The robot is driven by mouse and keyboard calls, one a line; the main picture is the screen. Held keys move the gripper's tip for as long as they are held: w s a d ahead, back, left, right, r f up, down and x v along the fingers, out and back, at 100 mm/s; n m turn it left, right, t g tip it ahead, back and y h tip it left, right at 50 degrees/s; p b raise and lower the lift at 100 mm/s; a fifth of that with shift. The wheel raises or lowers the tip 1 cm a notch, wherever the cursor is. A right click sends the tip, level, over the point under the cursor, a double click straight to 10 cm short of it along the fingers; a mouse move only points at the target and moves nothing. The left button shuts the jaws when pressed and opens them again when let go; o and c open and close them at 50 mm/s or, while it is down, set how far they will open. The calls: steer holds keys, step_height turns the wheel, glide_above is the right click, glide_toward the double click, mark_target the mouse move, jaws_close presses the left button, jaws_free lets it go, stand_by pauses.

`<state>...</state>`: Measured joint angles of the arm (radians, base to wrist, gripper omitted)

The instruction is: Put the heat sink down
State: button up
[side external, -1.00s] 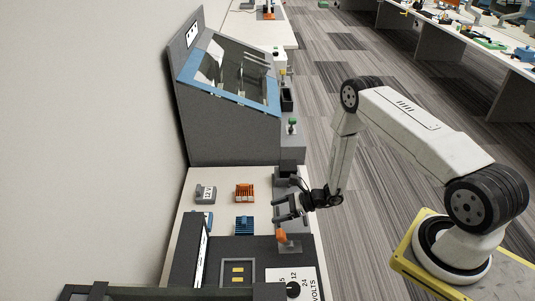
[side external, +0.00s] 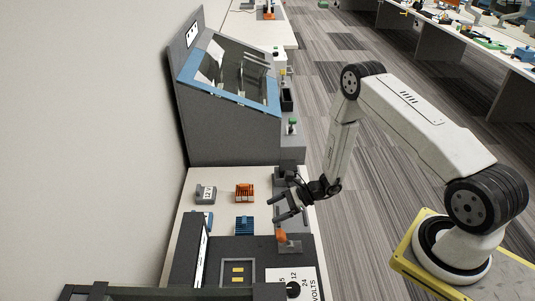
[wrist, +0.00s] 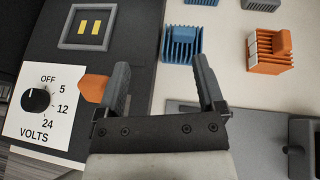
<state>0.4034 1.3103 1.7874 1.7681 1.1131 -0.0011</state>
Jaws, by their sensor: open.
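A blue finned heat sink (side external: 244,224) sits on the white tabletop, with an orange finned heat sink (side external: 244,191) above it in the side view. In the wrist view the blue heat sink (wrist: 181,46) is just beyond my fingertips, and the orange heat sink (wrist: 270,54) is farther right. My gripper (side external: 274,210) is over the table, to the right of both heat sinks in the side view. It is open; in the wrist view the space between its fingers (wrist: 162,68) is empty.
A dark panel with a voltage dial (wrist: 37,100) and a pad with two yellow strips (wrist: 88,27) lies beside the gripper. An orange handle (side external: 281,236) stands close to it. A grey block (side external: 205,193) sits left of the orange heat sink. A hooded cabinet (side external: 229,125) stands behind.

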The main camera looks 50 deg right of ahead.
steer(key=s+r+n+g+h, duration=0.2)
steer(key=s+r+n+h, duration=0.1)
steer(key=r+n, duration=0.4)
steer(key=s+r+n+g+h, duration=0.1)
steer(key=s+r+n+h, duration=0.2)
steer(key=s+r+n, duration=0.3)
steer(key=s+a+r+n+g+h, duration=0.1)
steer(key=s+r+n+h, duration=0.3)
steer(key=r+n, duration=0.5)
steer(key=shift+s+r+n+g, duration=0.35)
steer(key=shift+n+g, duration=0.25)
steer(key=shift+g, duration=0.2)
steer(key=shift+o, duration=0.2)
steer(key=shift+s+r+n+t, duration=0.1)
steer(key=shift+r+n+t, duration=0.2)
steer(key=shift+r+n, duration=0.35)
steer(key=shift+o, duration=0.2)
steer(key=shift+f, duration=0.25)
